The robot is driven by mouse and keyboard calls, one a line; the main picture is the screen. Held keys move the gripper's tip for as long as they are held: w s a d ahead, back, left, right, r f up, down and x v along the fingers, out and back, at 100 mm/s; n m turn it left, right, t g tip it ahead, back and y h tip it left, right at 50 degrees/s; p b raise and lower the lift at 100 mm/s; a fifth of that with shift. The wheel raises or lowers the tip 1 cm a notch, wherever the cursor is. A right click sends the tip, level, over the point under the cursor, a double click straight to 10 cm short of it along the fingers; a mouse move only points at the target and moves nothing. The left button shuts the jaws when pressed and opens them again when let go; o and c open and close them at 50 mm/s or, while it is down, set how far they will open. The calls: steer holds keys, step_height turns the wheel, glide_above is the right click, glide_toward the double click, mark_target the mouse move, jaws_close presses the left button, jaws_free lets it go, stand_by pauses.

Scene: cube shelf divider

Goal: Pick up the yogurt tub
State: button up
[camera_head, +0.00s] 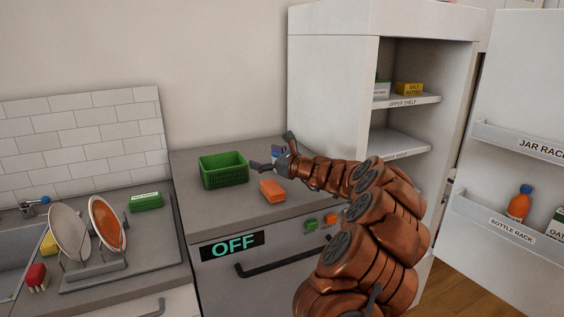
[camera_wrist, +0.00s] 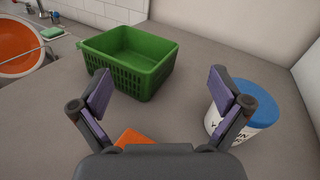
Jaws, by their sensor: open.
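The yogurt tub (camera_wrist: 262,104) is white with a blue lid and dark lettering. In the wrist view it stands upright on the grey counter at the right, partly hidden behind the right finger of my gripper (camera_wrist: 160,88). My gripper is open with nothing between its fingertips; the tub lies outside the right finger. I cannot tell whether that finger touches it. In the head view my gripper (camera_head: 270,162) is over the counter by the fridge, and the tub is largely or wholly hidden there.
A green basket (camera_head: 222,171) stands left of my gripper, also in the wrist view (camera_wrist: 118,70). An orange item (camera_head: 272,191) lies at the counter front. The open fridge (camera_head: 330,85) is at the right. A dish rack (camera_head: 95,272) with plates stands at the left.

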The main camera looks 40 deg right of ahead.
steer(key=s+d+f+m+h, duration=0.1)
steer(key=d, duration=0.3)
steer(key=s+d+m+h, duration=0.1)
steer(key=d+m, duration=0.1)
steer(key=d, duration=0.1)
steer(key=s+d+f+m+h, duration=0.1)
steer(key=d+h, duration=0.1)
steer(key=d, duration=0.2)
steer(key=shift+s+d+f+m+t, duration=0.3)
steer(key=shift+s+f+m, duration=0.05)
steer(key=shift+m, duration=0.05)
steer(key=shift+w+d+f+p, duration=0.15)
steer(key=shift+w+p, duration=0.55)
steer(key=shift+w, duration=1.2)
steer(key=shift+w+d+f+p, duration=0.1)
steer(key=shift+w+p, duration=0.6)
steer(key=shift+w, duration=1.2)
steer(key=c, duration=1.1)
steer(key=shift+c, duration=0.4)
steer(key=shift+r, duration=0.15)
